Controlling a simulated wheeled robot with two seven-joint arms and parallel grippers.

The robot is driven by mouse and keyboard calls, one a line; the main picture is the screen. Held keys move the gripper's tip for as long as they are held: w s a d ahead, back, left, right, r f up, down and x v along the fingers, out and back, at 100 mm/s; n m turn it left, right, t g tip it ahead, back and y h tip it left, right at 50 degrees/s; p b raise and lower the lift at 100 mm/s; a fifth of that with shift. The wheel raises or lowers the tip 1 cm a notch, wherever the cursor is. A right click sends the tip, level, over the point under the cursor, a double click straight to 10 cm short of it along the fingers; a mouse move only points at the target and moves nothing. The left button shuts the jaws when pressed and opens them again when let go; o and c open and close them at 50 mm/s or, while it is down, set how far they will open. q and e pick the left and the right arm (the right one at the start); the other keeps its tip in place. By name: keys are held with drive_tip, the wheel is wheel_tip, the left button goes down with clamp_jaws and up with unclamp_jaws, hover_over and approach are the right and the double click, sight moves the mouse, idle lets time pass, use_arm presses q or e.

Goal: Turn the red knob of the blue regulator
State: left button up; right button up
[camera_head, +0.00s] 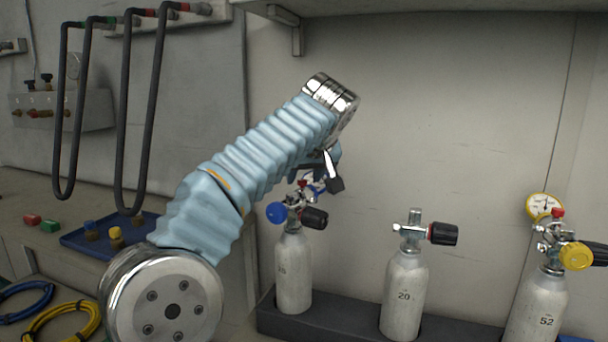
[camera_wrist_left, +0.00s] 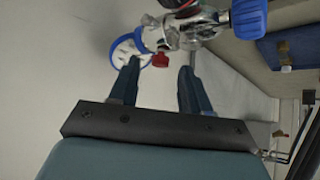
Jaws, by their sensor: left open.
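The blue regulator (camera_head: 277,212) sits on the leftmost grey cylinder (camera_head: 294,275), partly hidden by my left arm and gripper. Its small red knob (camera_head: 303,183) shows at the top. In the left wrist view the red knob (camera_wrist_left: 160,60) lies ahead, between the lines of the two fingertips. The blue-rimmed gauge (camera_wrist_left: 122,52) is behind the left finger, and the blue handwheel (camera_wrist_left: 248,18) is at the upper right. My left gripper (camera_head: 328,178) points down beside the regulator; it is open (camera_wrist_left: 160,72), with nothing held. I cannot tell whether a finger touches the knob.
A cylinder marked 20 (camera_head: 404,295) and one with a yellow regulator (camera_head: 576,255) stand to the right in a dark rack (camera_head: 345,330). A shelf (camera_head: 420,5) is overhead. Black hoses (camera_head: 140,110) hang at left above a blue tray (camera_head: 75,240).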

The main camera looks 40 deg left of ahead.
use_arm(q)
drive_tip(key=shift+w+a+f, duration=0.2)
drive_tip(key=shift+f, duration=0.05)
clamp_jaws()
